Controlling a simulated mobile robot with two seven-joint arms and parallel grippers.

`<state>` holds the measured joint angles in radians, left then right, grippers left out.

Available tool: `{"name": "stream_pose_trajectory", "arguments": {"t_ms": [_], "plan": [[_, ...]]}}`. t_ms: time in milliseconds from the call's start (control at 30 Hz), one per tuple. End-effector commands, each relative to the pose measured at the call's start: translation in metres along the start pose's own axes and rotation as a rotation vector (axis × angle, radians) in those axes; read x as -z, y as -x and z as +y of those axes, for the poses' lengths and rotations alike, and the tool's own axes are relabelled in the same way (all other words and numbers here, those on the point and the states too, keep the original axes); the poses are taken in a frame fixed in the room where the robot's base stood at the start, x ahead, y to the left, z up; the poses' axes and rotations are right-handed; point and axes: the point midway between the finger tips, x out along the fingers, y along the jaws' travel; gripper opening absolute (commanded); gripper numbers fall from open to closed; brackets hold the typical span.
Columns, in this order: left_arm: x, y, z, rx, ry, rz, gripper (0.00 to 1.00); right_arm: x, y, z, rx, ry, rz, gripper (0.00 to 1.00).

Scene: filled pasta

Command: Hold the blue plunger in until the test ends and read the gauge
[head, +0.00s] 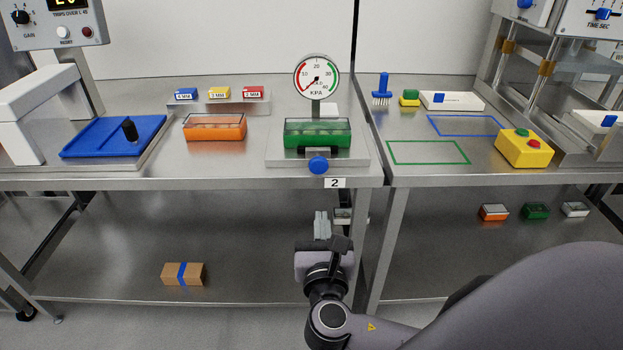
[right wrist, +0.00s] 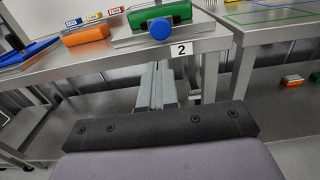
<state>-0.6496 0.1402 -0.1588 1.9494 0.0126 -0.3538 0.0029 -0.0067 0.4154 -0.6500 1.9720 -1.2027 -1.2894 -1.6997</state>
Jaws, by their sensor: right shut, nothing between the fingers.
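The blue plunger (head: 318,165) is a round knob on the front of the grey test base (head: 355,158) at the table's front edge. It also shows in the right wrist view (right wrist: 159,29). A green tray (head: 318,134) sits on the base. Behind it stands the round gauge (head: 317,77), with red and green arcs and KPA on its face; its needle points to the lower left. My right gripper (head: 321,222) is shut and empty, in front of and below the plunger, apart from it. Its fingers also show in the right wrist view (right wrist: 157,88). My left gripper is not in view.
An orange tray (head: 215,128) and a blue plate (head: 113,137) lie to the left. A yellow button box (head: 524,148) and a blue brush (head: 382,90) are on the right table. The table's front edge (head: 200,183) lies close to my gripper. A cardboard box (head: 184,274) is on the lower shelf.

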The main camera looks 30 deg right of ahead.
Motion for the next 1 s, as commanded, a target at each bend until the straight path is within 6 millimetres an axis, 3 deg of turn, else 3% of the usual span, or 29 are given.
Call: {"name": "stream_pose_trajectory", "arguments": {"t_ms": [400, 567, 1000], "plan": [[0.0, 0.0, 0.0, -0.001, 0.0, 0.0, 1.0, -0.001, -0.001, 0.0, 0.002, 0.007, -0.006, 0.0], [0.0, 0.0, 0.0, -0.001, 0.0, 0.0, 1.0, -0.002, -0.01, 0.0, 0.002, 0.008, -0.008, 0.0], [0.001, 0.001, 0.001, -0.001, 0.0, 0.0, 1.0, -0.003, -0.098, -0.001, 0.004, 0.007, -0.008, 0.0]]}}
